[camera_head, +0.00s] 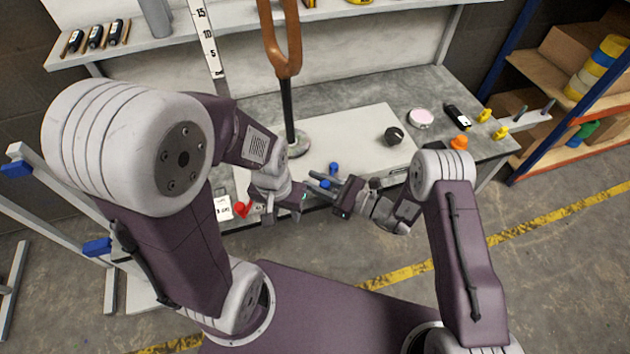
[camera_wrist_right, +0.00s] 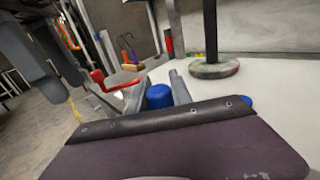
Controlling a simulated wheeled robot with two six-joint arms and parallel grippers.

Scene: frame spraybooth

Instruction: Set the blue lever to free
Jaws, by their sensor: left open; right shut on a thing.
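One blue lever knob (camera_head: 325,183) shows between the fingers of my right gripper (camera_head: 318,183) at the bench's front edge. In the right wrist view this blue knob (camera_wrist_right: 158,96) sits between the two grey fingers. A second blue knob (camera_head: 333,167) stands just behind, apart from the fingers; in the wrist view it is mostly hidden by my gripper body. My left gripper (camera_head: 297,203) is open and empty, pointing down close to the left of the right gripper. The lever's arm and any setting marks are hidden.
A red lever (camera_head: 242,209) and a white card (camera_head: 223,207) are at the front left edge. A wooden fork-shaped piece (camera_head: 282,50) rises on a stand behind. A black knob (camera_head: 394,136) and an orange piece (camera_head: 459,142) lie right. The pale panel's (camera_head: 350,128) middle is clear.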

